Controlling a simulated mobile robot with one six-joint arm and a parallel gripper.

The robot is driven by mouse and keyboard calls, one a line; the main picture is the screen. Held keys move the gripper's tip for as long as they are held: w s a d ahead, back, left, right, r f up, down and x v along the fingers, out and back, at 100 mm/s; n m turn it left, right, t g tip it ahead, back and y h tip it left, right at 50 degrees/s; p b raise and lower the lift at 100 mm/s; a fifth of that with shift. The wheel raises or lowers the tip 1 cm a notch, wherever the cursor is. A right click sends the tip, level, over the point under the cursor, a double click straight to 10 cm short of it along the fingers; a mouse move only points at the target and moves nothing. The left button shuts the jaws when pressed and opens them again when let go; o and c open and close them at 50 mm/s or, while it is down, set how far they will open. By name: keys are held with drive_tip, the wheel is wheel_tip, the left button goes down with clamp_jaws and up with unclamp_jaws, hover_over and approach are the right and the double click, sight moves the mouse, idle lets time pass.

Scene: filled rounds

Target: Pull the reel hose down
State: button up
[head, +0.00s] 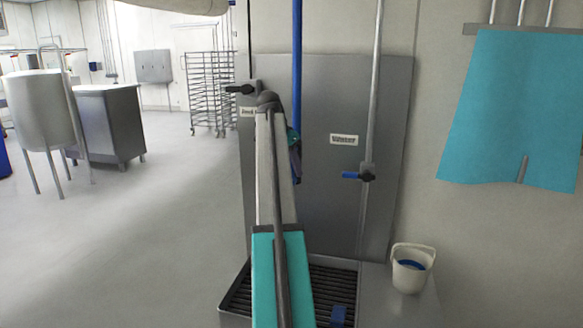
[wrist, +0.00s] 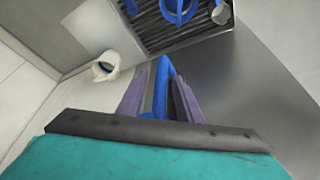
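The blue reel hose (head: 297,70) hangs straight down in front of the grey wall panel in the head view. My gripper (head: 295,165) is at its lower visible part, mostly hidden behind my own arm. In the wrist view the hose (wrist: 163,90) runs between the two purple-grey fingers of my gripper (wrist: 161,82). The fingers stand on either side of the hose. I cannot tell whether they press on it. The reel itself is not in view.
A floor grate (head: 330,283) lies below, with a blue item (head: 338,315) on it. A white bucket (head: 411,270) stands to its right. A vertical pipe with a blue-handled valve (head: 357,176) and a turquoise apron (head: 515,110) are on the right.

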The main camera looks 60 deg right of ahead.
clamp_jaws()
drive_tip(key=shift+a, duration=0.35)
drive_tip(key=shift+d+f, duration=0.15)
drive_tip(key=shift+d, duration=0.15)
wheel_tip(320, 180, down, 22)
drive_tip(key=b, duration=0.6)
drive_tip(key=shift+f, duration=0.25)
unclamp_jaws()
drive_tip(key=shift+s+r, duration=0.1)
